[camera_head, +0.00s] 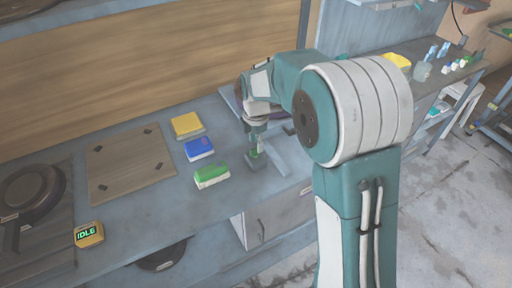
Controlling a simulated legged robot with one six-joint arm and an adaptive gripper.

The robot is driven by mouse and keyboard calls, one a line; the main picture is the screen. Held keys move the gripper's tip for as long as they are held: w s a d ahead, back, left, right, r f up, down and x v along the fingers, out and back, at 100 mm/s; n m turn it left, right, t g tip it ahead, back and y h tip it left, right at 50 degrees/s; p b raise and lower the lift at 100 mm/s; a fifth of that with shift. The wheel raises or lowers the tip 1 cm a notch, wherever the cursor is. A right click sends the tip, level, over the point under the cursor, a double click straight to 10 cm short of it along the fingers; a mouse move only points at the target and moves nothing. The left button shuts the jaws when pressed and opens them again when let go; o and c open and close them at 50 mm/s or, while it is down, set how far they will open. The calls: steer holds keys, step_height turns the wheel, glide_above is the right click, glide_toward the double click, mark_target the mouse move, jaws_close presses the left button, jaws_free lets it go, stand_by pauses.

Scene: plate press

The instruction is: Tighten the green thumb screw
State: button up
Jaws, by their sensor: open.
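My gripper (253,146) points down over the worktop, right of the coloured blocks. Its jaws are open. A small green piece (256,162) shows right at the fingertips; it may be the green thumb screw, but it is too small to tell, and I cannot tell whether the jaws touch it. A grey metal fixture (273,159) lies beside and beneath the gripper, partly hidden by my arm.
A green block (211,176), a blue block (199,149) and a yellow block (187,125) stand left of the gripper. Further left are a brown plate (130,166), a round black device (32,193) and a yellow display reading IDLE (89,235). The front worktop (150,215) is mostly clear.

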step_height(320, 180, down, 2)
steer(key=shift+a+f, duration=0.1)
steer(key=shift+d+f, duration=0.3)
jaws_close()
steer(key=shift+a, duration=0.1)
